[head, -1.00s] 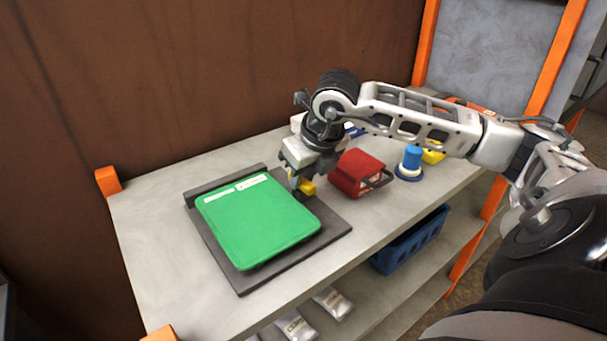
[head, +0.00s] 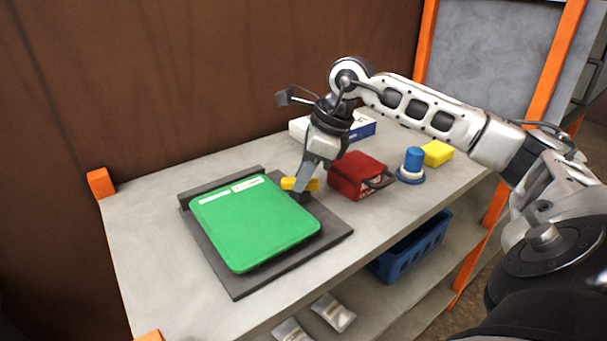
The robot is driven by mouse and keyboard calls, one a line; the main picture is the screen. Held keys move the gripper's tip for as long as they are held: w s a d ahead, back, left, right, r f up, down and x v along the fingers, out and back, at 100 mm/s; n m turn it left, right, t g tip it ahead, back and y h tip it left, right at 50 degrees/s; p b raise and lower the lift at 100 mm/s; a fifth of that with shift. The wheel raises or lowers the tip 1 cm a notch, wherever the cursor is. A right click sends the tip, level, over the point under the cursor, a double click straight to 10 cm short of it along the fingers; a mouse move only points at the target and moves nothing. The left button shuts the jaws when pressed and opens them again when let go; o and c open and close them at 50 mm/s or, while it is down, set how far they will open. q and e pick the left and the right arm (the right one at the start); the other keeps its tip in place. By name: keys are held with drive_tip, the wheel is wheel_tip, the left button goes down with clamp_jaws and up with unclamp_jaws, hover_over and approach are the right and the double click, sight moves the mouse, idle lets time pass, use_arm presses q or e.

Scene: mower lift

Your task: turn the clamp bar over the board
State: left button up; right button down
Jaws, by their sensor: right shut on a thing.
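The green board (head: 255,222) lies flat on a dark grey base plate (head: 238,286) on the top shelf. The yellow clamp bar (head: 299,184) sits on a dark post at the board's upper right corner. My right gripper (head: 303,183) comes down from above and is shut on the clamp bar. The bar's left end reaches close to the board's edge; I cannot tell whether it lies over the board. The fingers hide part of the bar. My left gripper is not in view.
A red case (head: 357,173) stands close right of the gripper. Behind are a white and blue box (head: 361,127), a blue-topped cylinder (head: 412,162) and a yellow block (head: 437,153). A blue crate (head: 412,248) and pouches are on the lower shelf. The shelf's left front is clear.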

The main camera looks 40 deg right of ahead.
drive_tip(key=n, duration=0.2)
drive_tip(key=n+g+y+p, duration=0.1)
drive_tip(key=n, duration=0.1)
drive_tip(key=shift+w+r+n+g, duration=0.15)
drive_tip(key=shift+w+n+g, duration=0.05)
drive_tip(key=shift+n+g, duration=0.1)
drive_tip(key=shift+d+n+g, duration=0.1)
drive_tip(key=shift+n+g, duration=0.2)
drive_tip(key=shift+n, duration=0.7)
drive_tip(key=shift+n+g, duration=0.3)
drive_tip(key=shift+n, duration=0.6)
drive_tip(key=c, duration=1.3)
unclamp_jaws()
